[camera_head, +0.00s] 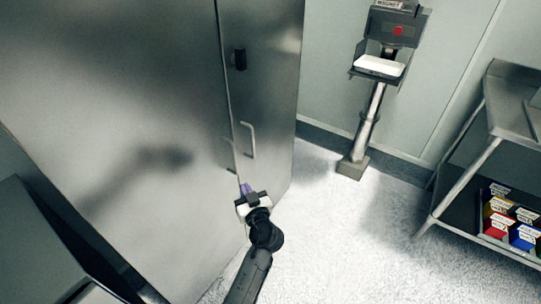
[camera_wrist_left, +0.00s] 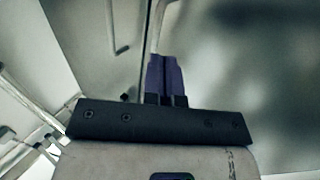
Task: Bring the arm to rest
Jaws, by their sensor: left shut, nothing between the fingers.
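My left gripper (camera_head: 247,189) reaches up from the bottom of the head view, in front of the tall steel cabinet (camera_head: 120,90). Its purple fingers are together with nothing between them, as the left wrist view also shows (camera_wrist_left: 165,76). The fingertips point toward the cabinet's door handles (camera_head: 249,140), which stand near the door seam. In the wrist view a handle (camera_wrist_left: 157,25) appears just beyond the fingertips. I cannot tell whether they touch. My right gripper is in neither view.
A pedestal stand (camera_head: 368,115) with a white tray (camera_head: 380,65) stands by the back wall. A steel table (camera_head: 510,115) is at the right, with several coloured boxes (camera_head: 497,226) on its lower shelf. The floor (camera_head: 330,240) between cabinet and table is clear.

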